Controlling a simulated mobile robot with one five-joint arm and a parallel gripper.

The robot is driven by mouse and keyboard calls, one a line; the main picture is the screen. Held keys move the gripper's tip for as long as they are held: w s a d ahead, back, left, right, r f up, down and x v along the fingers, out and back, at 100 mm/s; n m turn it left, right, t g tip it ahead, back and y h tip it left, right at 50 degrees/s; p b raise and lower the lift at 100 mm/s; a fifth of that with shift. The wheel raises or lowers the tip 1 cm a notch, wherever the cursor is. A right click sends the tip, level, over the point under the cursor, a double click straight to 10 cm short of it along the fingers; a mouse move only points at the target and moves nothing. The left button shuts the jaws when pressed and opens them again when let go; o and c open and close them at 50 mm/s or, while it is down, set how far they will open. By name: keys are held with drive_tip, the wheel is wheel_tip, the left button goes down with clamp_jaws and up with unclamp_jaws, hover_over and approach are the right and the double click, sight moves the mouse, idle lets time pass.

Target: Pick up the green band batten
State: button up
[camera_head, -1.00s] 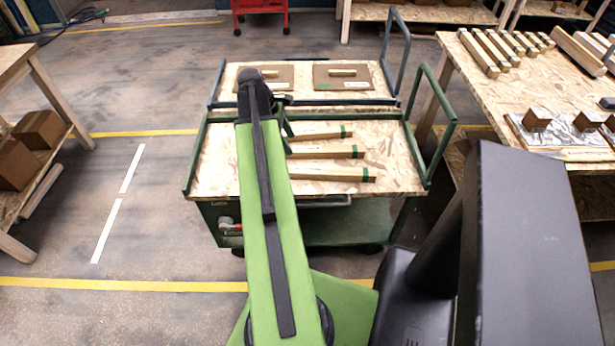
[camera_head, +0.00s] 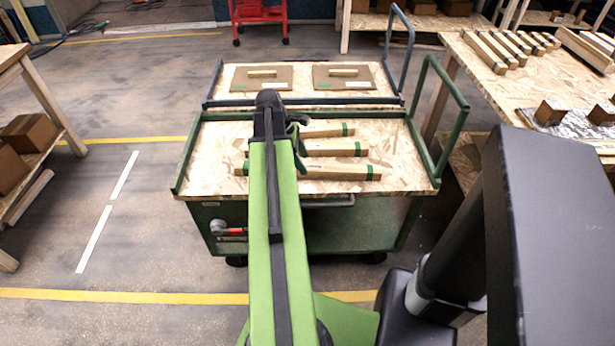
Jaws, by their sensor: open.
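Three wooden battens with green bands at their right ends lie side by side on the green cart's top (camera_head: 215,150): a far batten (camera_head: 325,130), a middle batten (camera_head: 335,149) and a near batten (camera_head: 335,172). The near batten also shows a green mark at its left end, left of my arm. My green arm reaches over the cart and hides parts of the battens. My gripper (camera_head: 301,138) is open at the arm's far end, over or beside the battens' left parts. Its fingers are small and dark, and I cannot tell whether they touch a batten.
A second cart with a blue frame (camera_head: 305,101) stands behind, with two brown boards (camera_head: 262,78) each bearing a small batten. A wooden table (camera_head: 500,85) with several battens stands right. A shelf (camera_head: 35,150) with boxes stands left. The floor at left is clear.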

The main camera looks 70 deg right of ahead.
sight(307, 167)
drive_tip(key=b+x, duration=0.4)
drive_tip(key=x, duration=0.1)
drive_tip(key=shift+d+f, duration=0.15)
drive_tip(key=shift+d, duration=0.15)
drive_tip(key=shift+r, duration=0.2)
clamp_jaws()
